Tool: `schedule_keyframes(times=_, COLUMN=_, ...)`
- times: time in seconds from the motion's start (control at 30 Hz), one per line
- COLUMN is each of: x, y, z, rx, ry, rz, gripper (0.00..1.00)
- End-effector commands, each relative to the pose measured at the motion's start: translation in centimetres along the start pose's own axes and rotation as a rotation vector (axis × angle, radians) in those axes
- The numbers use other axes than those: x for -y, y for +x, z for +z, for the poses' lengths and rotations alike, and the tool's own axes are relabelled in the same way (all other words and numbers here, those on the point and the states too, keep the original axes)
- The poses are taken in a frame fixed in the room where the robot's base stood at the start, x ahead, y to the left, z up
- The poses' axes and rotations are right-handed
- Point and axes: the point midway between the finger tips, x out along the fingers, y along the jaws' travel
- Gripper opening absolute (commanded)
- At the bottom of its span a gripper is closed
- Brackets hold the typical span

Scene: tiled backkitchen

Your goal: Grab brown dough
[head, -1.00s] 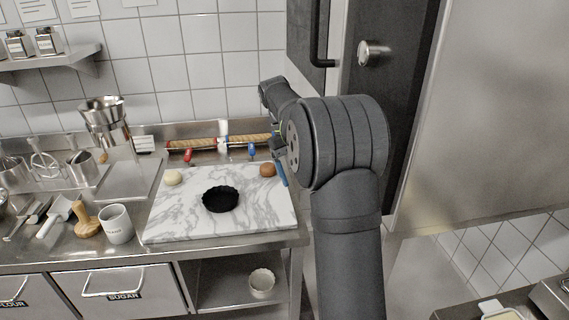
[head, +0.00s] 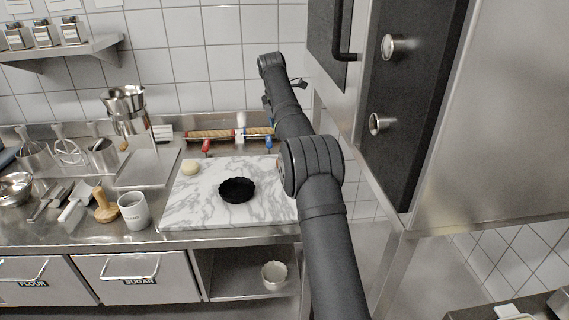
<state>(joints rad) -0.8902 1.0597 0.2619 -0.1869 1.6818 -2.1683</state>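The brown dough cannot be made out now; the right edge of the marble board, where it lay, is covered by my arm. A pale dough ball (head: 190,167) sits on the white marble board (head: 215,212) near its back left corner. A black fluted tart tin (head: 237,190) stands on the middle of the board. My arm rises from the bottom right and crosses in front of the board's right edge.
Rolling pins (head: 218,135) lie behind the board. A metal funnel on a stand (head: 126,104) is at the back left. A tall dark-and-steel cabinet (head: 408,110) is close on the right.

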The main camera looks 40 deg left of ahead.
Motion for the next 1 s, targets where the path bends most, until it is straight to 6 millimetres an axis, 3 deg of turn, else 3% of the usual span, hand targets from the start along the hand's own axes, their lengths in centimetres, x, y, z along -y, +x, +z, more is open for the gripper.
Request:
schedule_keyframes(times=0.2, x=-2.2, y=0.1, z=0.4, rx=0.032, ry=-0.254, rz=0.056, gripper=0.83)
schedule_keyframes(times=0.37, x=-2.6, y=0.8, z=0.5, rx=0.038, ry=-0.307, rz=0.063, gripper=0.83)
schedule_keyframes(times=0.8, x=-3.1, y=9.8, z=0.8, rx=0.037, ry=-0.306, rz=0.061, gripper=0.83)
schedule_keyframes(times=1.0, x=-3.4, y=12.0, z=0.8, rx=0.039, ry=-0.306, rz=0.063, gripper=0.83)
